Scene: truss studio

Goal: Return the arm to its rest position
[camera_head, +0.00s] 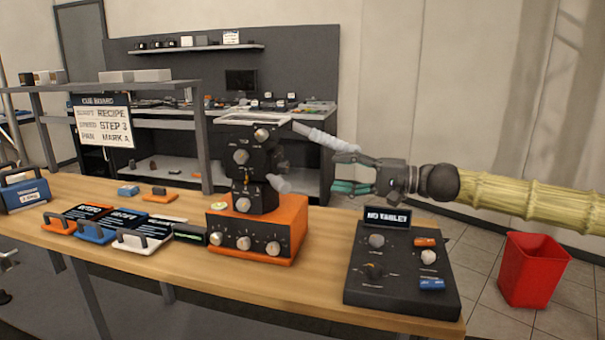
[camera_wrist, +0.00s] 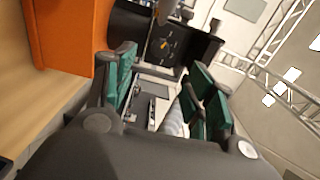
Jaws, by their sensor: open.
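My gripper (camera_head: 347,174) has green finger pads and reaches in from the right of the head view. It hovers above the table's far side, between the orange-based device (camera_head: 257,252) and the black control panel (camera_head: 405,290). It is open, with nothing between the fingers. In the wrist view, my gripper (camera_wrist: 160,90) shows its two green-padded fingers spread apart. The orange base (camera_wrist: 62,40) and a black dial box (camera_wrist: 165,45) of the device lie beyond the fingers. The arm is stretched out to the left in the head view.
The wooden table (camera_head: 320,260) carries several labelled cards with handles (camera_head: 140,240) and a blue case (camera_head: 25,190). A sign on a grey shelf frame (camera_head: 205,130) stands behind. A red bin (camera_head: 532,270) is on the floor at right. A back workbench (camera_head: 300,150) stands near the wall.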

